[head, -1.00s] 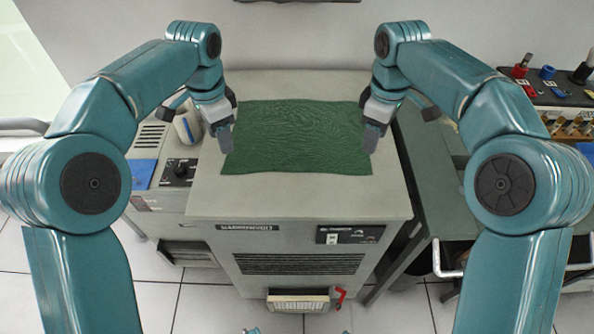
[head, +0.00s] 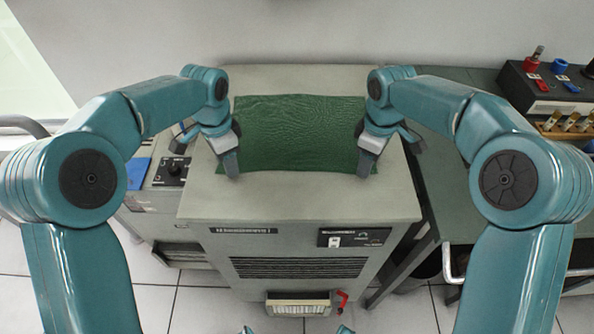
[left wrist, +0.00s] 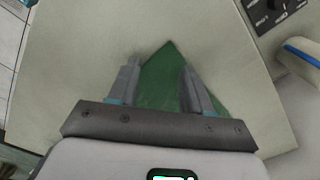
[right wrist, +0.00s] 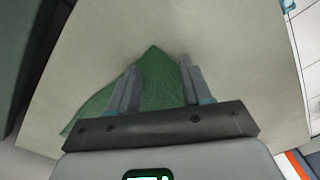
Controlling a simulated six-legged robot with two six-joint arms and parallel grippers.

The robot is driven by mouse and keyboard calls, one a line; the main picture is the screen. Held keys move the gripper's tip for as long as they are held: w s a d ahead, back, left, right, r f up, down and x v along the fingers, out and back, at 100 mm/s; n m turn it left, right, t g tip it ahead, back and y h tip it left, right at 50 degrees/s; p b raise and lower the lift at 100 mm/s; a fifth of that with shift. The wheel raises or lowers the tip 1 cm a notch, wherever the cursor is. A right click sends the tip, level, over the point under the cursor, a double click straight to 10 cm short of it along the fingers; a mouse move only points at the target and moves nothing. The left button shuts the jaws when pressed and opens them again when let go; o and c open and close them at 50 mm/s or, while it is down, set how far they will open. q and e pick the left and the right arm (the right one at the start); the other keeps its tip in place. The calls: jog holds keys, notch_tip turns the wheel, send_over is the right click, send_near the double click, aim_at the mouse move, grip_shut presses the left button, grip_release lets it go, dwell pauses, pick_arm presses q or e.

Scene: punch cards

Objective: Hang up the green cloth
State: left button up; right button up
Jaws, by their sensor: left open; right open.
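The green cloth (head: 298,132) lies spread flat on top of the grey cabinet (head: 297,197). My left gripper (head: 230,165) is at the cloth's near left corner, and my right gripper (head: 366,162) is at its near right corner. In the left wrist view a corner of the cloth (left wrist: 163,78) lies between the open fingers (left wrist: 160,85). In the right wrist view another corner of the cloth (right wrist: 155,75) lies between the open fingers (right wrist: 158,88). Both grippers are open. I cannot tell whether the fingers touch the cloth. No hanging place is clearly seen.
A lower machine with a black knob (head: 173,168) stands at the left. At the right, a dark green table (head: 470,185) bears a black rack (head: 550,85) with coloured parts. The wall rises behind the cabinet. The cabinet top in front of the cloth is clear.

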pick_arm(q)
jog(key=shift+a, duration=0.15)
pick_arm(e)
jog(key=shift+a, duration=0.1)
pick_arm(q)
jog(key=shift+f, duration=0.1)
jog(key=shift+f, duration=0.2)
pick_arm(e)
jog(key=shift+f, duration=0.3)
pick_arm(q)
jog(key=shift+r, duration=0.1)
jog(key=shift+c, duration=0.7)
pick_arm(e)
jog(key=shift+r, duration=0.1)
jog(key=shift+c, duration=0.7)
pick_arm(q)
grip_shut()
pick_arm(e)
grip_shut()
